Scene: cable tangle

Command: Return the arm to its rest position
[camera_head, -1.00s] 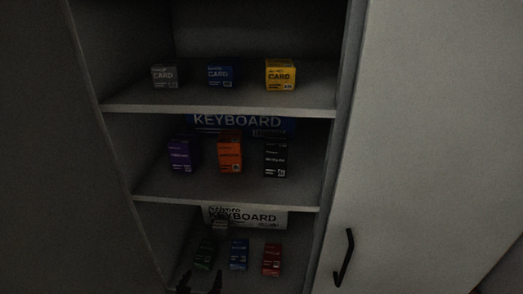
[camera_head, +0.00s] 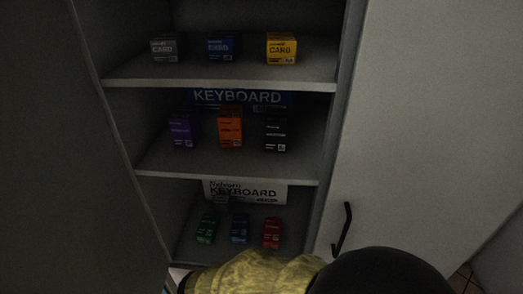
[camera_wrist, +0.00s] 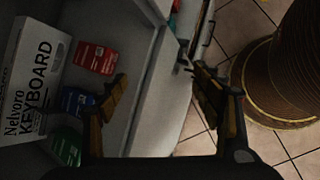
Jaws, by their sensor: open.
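My gripper (camera_wrist: 158,76) shows in the wrist view with its two fingers spread wide and nothing between them. It is beside the lowest shelf of the cabinet, with the shelf's side wall and edge between and beyond the fingers. In the head view my yellow arm (camera_head: 250,273) and a black joint cross the bottom of the picture, in front of the cabinet's foot. The fingers are not clearly seen there.
Left of the fingers are a red box (camera_wrist: 97,58), a blue box (camera_wrist: 76,101), a green box (camera_wrist: 67,146) and a white keyboard box (camera_wrist: 30,85). A brown ribbed drum (camera_wrist: 284,70) stands right on tiles. The door handle (camera_head: 342,229) is near my arm.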

